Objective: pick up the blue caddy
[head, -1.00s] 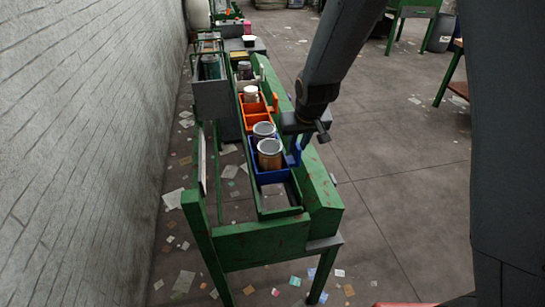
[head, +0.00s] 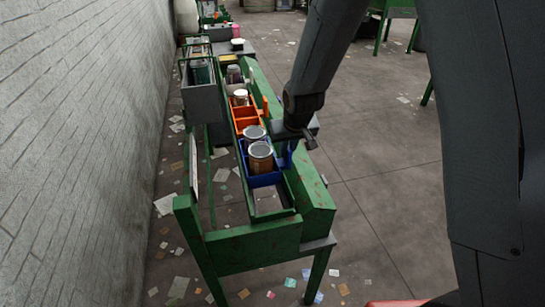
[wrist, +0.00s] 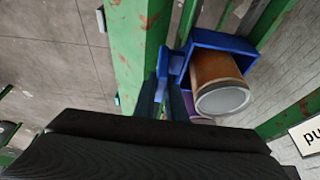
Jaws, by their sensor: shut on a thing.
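The blue caddy (head: 265,180) sits in the green-framed belt channel, with two lidded cans in it. The nearer can (head: 261,160) is brown with a grey lid; the other can (head: 255,134) stands just behind it. In the wrist view the caddy's blue wall (wrist: 215,40) surrounds the brown can (wrist: 220,80). My gripper (head: 291,146) is at the caddy's right side. In the wrist view my gripper's dark fingers (wrist: 172,88) are shut on a blue part at the caddy's side. I cannot tell whether the caddy's base is clear of the belt.
An orange caddy (head: 246,117) with a white-lidded jar (head: 241,97) stands behind the blue one. A grey bin (head: 201,100) hangs left of the channel. Green rails (head: 305,190) flank it. Floor on the right is open, with scattered paper bits.

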